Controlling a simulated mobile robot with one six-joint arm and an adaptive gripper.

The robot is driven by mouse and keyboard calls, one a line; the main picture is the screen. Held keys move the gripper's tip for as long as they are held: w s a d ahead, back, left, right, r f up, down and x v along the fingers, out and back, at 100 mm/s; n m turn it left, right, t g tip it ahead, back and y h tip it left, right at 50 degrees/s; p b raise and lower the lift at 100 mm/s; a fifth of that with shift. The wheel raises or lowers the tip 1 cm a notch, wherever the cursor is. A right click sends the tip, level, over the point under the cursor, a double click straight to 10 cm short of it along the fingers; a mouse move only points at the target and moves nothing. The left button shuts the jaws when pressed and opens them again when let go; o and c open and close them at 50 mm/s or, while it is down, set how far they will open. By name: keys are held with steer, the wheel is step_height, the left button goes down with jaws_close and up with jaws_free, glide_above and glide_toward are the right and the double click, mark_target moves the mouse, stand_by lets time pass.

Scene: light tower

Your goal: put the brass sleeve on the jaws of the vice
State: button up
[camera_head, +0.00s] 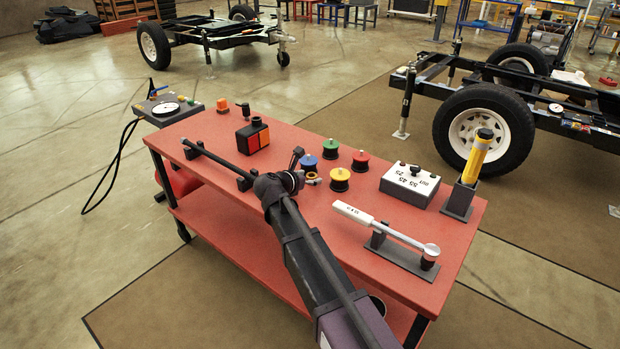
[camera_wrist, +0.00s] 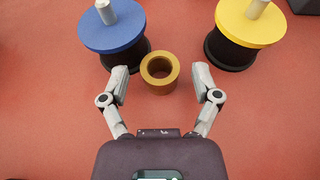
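The brass sleeve (camera_wrist: 160,87) is a short yellow-brown ring standing upright on the red table top, its hole facing up. In the head view the sleeve (camera_head: 312,177) shows small just beyond my gripper (camera_head: 293,181). In the wrist view my gripper (camera_wrist: 160,75) is open, one finger on each side of the sleeve with a gap to both. Its height above the table is hard to tell. I cannot make out the vice or its jaws for certain in either view; my arm hides part of the table.
A blue-topped spool (camera_wrist: 112,30) and a yellow-topped spool (camera_wrist: 248,25) stand close beyond the sleeve. Red and green spools (camera_head: 331,148) stand behind. A white-handled tool (camera_head: 385,228) lies on a stand at right, near a switch box (camera_head: 410,182). The table's left front is mostly clear.

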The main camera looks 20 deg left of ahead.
steer(key=shift+r, duration=0.15)
steer(key=shift+s+r+p, duration=0.1)
steer(key=shift+p, duration=0.2)
steer(key=p+v, duration=0.4)
steer(key=v, duration=0.7)
steer(key=shift+s+a+r, duration=0.1)
steer(key=shift+s+a, duration=0.1)
steer(key=shift+s, duration=0.1)
